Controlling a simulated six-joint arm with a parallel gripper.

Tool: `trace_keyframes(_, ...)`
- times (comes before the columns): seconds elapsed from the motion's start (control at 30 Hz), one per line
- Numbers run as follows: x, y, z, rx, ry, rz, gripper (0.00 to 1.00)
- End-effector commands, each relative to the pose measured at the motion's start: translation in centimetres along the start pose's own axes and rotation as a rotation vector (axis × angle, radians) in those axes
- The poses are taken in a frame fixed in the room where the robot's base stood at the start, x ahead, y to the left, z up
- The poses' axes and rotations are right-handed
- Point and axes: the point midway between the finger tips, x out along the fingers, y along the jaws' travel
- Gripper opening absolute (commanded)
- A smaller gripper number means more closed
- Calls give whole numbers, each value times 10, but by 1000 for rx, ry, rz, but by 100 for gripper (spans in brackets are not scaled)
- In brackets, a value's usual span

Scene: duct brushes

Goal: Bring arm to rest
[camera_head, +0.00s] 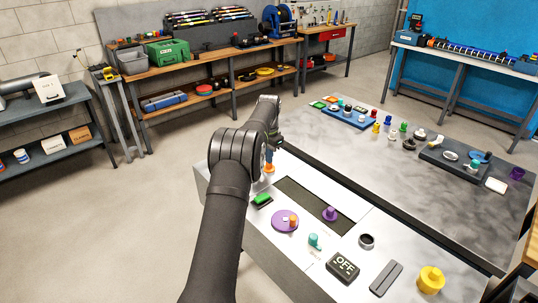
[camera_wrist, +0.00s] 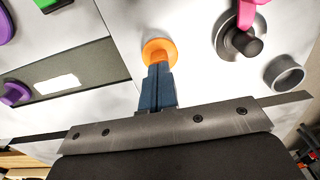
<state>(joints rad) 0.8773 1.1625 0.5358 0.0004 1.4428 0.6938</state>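My gripper (camera_wrist: 161,72) shows in the wrist view with its two blue-grey fingers close together. Their tips meet an orange peg (camera_wrist: 158,49) with a round, flanged base, and they appear closed on its stem. The stem is mostly hidden by the fingers. In the head view the orange peg (camera_head: 269,169) shows just below my gripper (camera_head: 269,157), at the left end of the light worktop. Whether the peg touches the worktop is unclear. My arm reaches forward over the left side of the worktop.
On the worktop (camera_head: 300,257) near the arm are a green block (camera_head: 262,200), a purple disc (camera_head: 284,221), a purple knob (camera_head: 330,213), a teal peg (camera_head: 314,241), a dark ring (camera_head: 366,241) and an OFF box (camera_head: 342,266). Open floor (camera_head: 120,220) lies to the left.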

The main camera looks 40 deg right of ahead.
Motion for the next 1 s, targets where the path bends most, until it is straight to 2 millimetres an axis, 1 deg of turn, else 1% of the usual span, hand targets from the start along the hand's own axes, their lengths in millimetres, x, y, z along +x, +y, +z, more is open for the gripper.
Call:
trace_keyframes(0.47, -2, 0, 0, 0, 0, 0, 0)
trace_keyframes(1.0, -34, 0, 0, 0, 1, 0, 0)
